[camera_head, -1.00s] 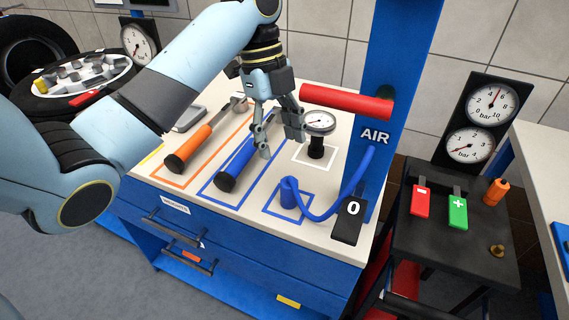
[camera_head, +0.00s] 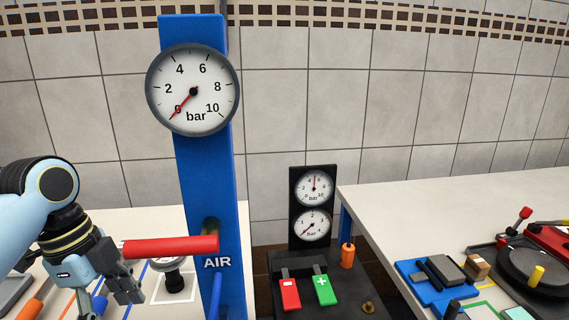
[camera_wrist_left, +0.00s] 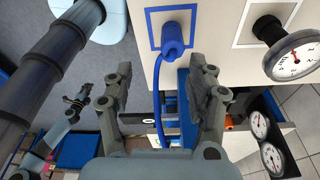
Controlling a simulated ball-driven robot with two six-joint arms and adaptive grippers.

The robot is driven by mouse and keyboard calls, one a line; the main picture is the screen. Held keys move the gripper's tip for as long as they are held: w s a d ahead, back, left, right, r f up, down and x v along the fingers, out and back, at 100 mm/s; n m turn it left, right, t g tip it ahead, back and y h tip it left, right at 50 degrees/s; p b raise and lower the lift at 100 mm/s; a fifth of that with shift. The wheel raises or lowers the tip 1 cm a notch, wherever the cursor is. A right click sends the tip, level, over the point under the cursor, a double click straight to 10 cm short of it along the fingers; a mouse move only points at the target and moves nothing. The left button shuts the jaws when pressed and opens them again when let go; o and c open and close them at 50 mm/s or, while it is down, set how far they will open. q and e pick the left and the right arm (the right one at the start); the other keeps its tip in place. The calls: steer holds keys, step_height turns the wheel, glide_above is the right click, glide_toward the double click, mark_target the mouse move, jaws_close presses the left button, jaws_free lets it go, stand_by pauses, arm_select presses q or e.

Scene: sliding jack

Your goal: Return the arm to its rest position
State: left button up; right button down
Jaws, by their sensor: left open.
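My left arm comes in at the lower left of the head view. Its gripper (camera_head: 108,296) points down over the left bench, just below the left end of the red lever, and part of it is cut off by the frame's edge. In the left wrist view the two fingers of this gripper (camera_wrist_left: 160,98) stand wide apart with nothing between them touching both. Beyond them are a blue cylinder (camera_wrist_left: 172,38) and its hose. A small, distant shape that looks like my right gripper (camera_wrist_left: 80,102) shows at the left of the wrist view; its fingers are too small to judge.
The blue AIR post (camera_head: 205,170) carries a large gauge (camera_head: 193,90) and the red lever (camera_head: 172,246). A dark stand holds red (camera_head: 289,293) and green (camera_head: 325,290) switches. The right bench (camera_head: 430,215) has tools at its right.

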arm_select(q)
steer(key=s+d+n+t+y, duration=0.1)
steer(key=s+n+t+y, duration=0.2)
steer(key=s+n, duration=1.35)
steer(key=s+a+f+g+b, duration=0.2)
steer(key=f+b, duration=0.7)
steer(key=f, duration=2.8)
steer(key=s+a+f+b, duration=0.1)
steer(key=s+f+b, duration=0.6)
steer(key=s+f, duration=1.1)
step_height(320, 180, down, 3)
steer(key=shift+s+a+f, duration=0.2)
steer(key=shift+s, duration=0.2)
